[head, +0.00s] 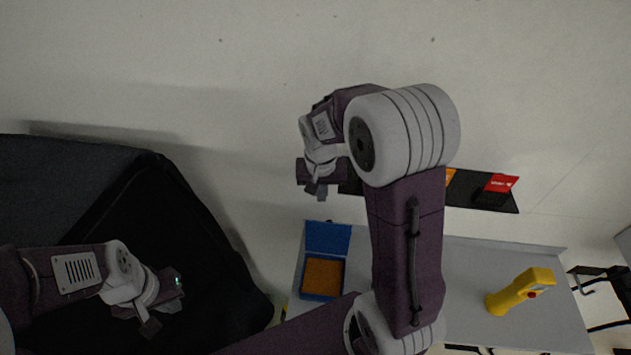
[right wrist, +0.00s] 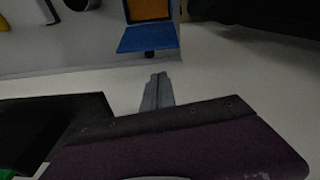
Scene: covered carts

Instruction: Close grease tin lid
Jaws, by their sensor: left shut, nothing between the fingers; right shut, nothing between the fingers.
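The grease tin (head: 342,281) is a blue square box with orange-brown grease inside, on the left end of a grey cart top. Its blue lid (head: 328,238) stands open, hinged along the tin's far side. In the right wrist view the tin (right wrist: 175,12) is cut by the top edge, with its lid (right wrist: 148,38) tilted out toward my fingers. My right gripper (head: 321,191) is shut and empty, above the lid in the head picture and apart from it; its fingers (right wrist: 157,88) show in the wrist view. My left gripper (head: 150,327) is shut and empty at lower left, away from the tin.
The grey cart top (head: 465,275) holds a yellow handheld device (head: 520,290) at right. A dark strip (head: 480,190) with a red item (head: 501,183) lies beyond the cart. A large black object (head: 130,210) fills the left. My right arm hides the cart's middle.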

